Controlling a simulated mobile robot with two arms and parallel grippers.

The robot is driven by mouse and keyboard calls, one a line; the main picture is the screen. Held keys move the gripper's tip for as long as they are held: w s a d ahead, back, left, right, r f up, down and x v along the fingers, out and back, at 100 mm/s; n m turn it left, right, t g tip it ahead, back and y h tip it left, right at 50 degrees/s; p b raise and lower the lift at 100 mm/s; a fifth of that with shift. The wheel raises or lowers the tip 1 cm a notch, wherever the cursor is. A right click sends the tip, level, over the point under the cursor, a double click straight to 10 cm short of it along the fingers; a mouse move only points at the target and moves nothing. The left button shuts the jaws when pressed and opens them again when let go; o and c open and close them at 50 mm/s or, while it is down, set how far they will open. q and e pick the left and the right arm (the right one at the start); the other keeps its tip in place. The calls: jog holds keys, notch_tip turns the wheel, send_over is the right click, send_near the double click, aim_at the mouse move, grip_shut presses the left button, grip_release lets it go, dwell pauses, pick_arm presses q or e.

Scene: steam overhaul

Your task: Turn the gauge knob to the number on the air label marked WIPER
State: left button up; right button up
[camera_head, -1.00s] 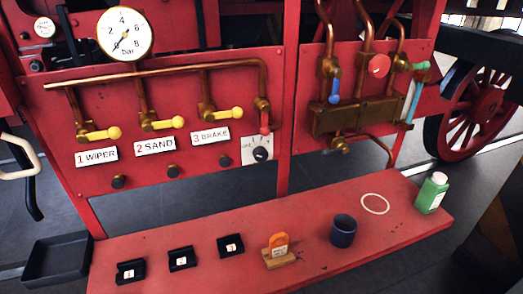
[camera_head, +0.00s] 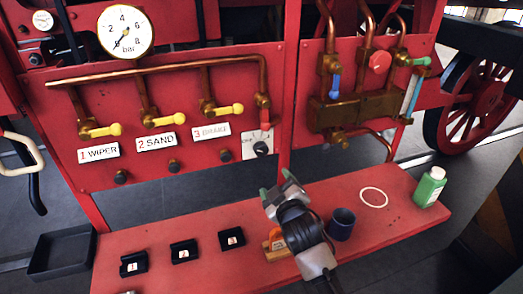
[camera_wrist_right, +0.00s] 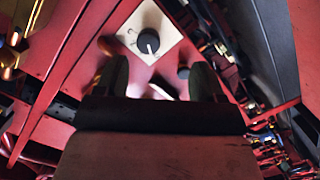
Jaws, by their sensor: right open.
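The gauge knob is a dark round knob (camera_head: 261,148) on a white square plate on the red panel. In the right wrist view the knob (camera_wrist_right: 148,41) shows a white pointer mark, ahead of the fingers. The WIPER label (camera_head: 98,152) is white and reads "1 WIPER", at the left below a yellow-handled valve. My right gripper (camera_head: 277,192) is open and empty, below the knob and above the bench, apart from the knob. Its fingers (camera_wrist_right: 163,80) also show in the right wrist view. My left gripper is not in view.
A pressure gauge (camera_head: 126,31) is at the top.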

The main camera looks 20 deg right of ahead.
aim_at(262, 152)
jog(key=shift+n+t, duration=0.4)
jog(key=shift+t, duration=0.2)
jog(key=w, duration=0.3)
jog(key=w+r+p, duration=0.1)
jog(key=w, duration=0.3)
jog(key=w+r, duration=0.1)
jog(key=w, duration=0.3)
jog(key=shift+w+a+r+p, duration=0.1)
jog(key=shift+a+p, duration=0.05)
jog(key=shift+p, duration=0.2)
jog(key=shift+w, duration=0.75)
jog(key=c, duration=0.9)
